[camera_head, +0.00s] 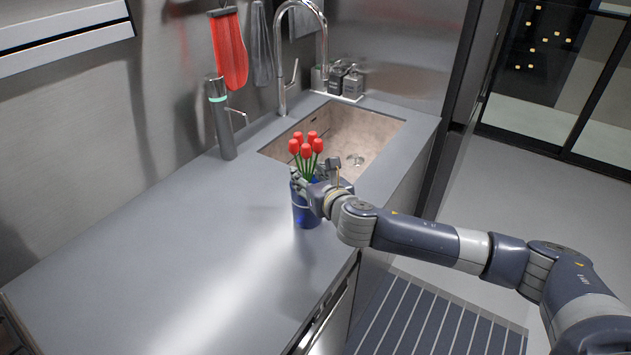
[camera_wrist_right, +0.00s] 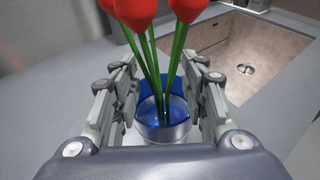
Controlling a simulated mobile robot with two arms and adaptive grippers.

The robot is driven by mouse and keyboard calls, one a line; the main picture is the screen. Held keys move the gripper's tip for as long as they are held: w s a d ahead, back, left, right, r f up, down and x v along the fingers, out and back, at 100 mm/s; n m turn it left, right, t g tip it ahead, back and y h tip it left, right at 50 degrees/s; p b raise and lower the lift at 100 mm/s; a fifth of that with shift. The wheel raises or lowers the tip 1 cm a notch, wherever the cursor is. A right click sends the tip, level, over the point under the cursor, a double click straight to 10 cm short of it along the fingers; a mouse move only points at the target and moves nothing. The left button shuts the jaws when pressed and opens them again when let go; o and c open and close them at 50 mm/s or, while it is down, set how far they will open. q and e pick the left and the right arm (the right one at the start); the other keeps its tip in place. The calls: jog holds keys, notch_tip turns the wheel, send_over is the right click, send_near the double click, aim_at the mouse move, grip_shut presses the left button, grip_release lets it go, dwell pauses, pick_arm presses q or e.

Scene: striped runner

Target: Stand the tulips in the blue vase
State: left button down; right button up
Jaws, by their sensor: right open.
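The red tulips (camera_head: 307,147) stand with their green stems down inside the blue vase (camera_head: 305,212). The vase is upright on the grey counter, near its front edge and close to the sink. My right gripper (camera_head: 313,185) is at the vase's rim, around the lower stems. In the right wrist view the gripper (camera_wrist_right: 163,95) is open, with a finger on each side of the stems and gaps between them. The tulips (camera_wrist_right: 160,15) rise up out of the vase (camera_wrist_right: 163,128) there. My left gripper is not in view.
The sink (camera_head: 345,135) with its tall faucet (camera_head: 322,50) lies behind the vase. A dispenser (camera_head: 221,125) stands at the wall. The counter (camera_head: 190,240) is clear to the left. A striped runner (camera_head: 430,320) lies on the floor.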

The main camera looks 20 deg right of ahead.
jog(key=v, duration=1.1)
jog(key=shift+s+r, duration=0.2)
jog(key=shift+s, duration=0.15)
